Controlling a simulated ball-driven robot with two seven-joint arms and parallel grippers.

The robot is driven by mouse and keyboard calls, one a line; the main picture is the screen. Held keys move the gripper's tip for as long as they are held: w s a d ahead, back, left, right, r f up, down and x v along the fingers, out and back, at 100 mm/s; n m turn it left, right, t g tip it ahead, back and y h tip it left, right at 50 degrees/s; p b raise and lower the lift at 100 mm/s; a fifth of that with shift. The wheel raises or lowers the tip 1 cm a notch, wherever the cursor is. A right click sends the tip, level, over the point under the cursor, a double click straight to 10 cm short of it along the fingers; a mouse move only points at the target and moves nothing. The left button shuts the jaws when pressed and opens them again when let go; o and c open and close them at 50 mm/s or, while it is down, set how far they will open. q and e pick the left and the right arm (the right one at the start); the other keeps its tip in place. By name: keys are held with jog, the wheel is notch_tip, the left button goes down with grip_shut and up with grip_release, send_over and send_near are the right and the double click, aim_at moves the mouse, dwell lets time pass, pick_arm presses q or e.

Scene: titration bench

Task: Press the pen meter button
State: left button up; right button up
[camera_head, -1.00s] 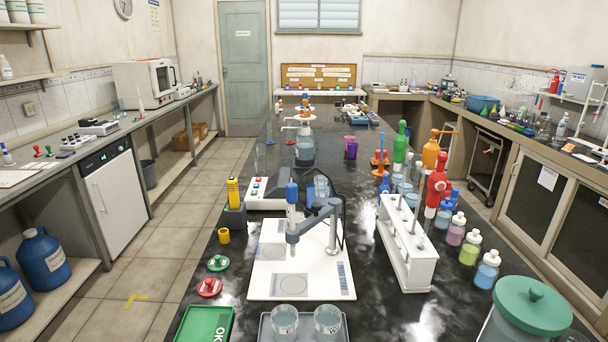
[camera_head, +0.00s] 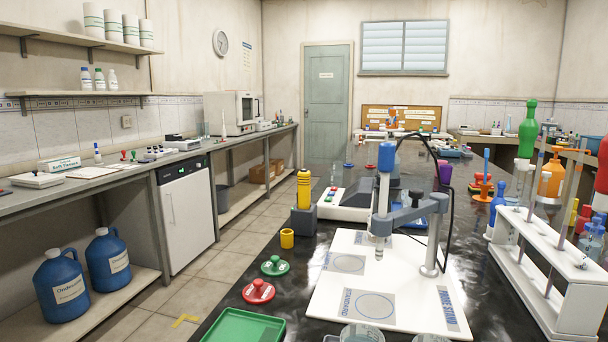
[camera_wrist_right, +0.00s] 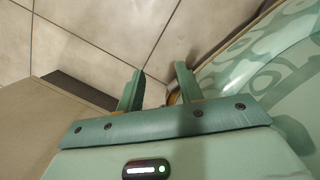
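A yellow pen-shaped device with dark markings, which looks like the pen meter (camera_head: 304,188), stands upright in a dark grey holder (camera_head: 304,221) left of the stirrer in the head view. Its button cannot be made out at this size. A small yellow cup (camera_head: 287,239) sits beside the holder. My right gripper (camera_wrist_right: 158,84) shows in the right wrist view with its two fingers apart and nothing between them. It is over tiled floor, away from the pen meter. My left gripper is not in view.
A white stand board (camera_head: 385,300) with a grey arm (camera_head: 410,213) holding a blue-capped probe (camera_head: 386,157) is right of the holder. Green (camera_head: 275,266) and red (camera_head: 258,291) knobbed discs and a green tray (camera_head: 243,327) lie along the bench's left edge. A white rack (camera_head: 540,270) stands right.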

dwell(0.4)
grip_shut()
dwell(1.5)
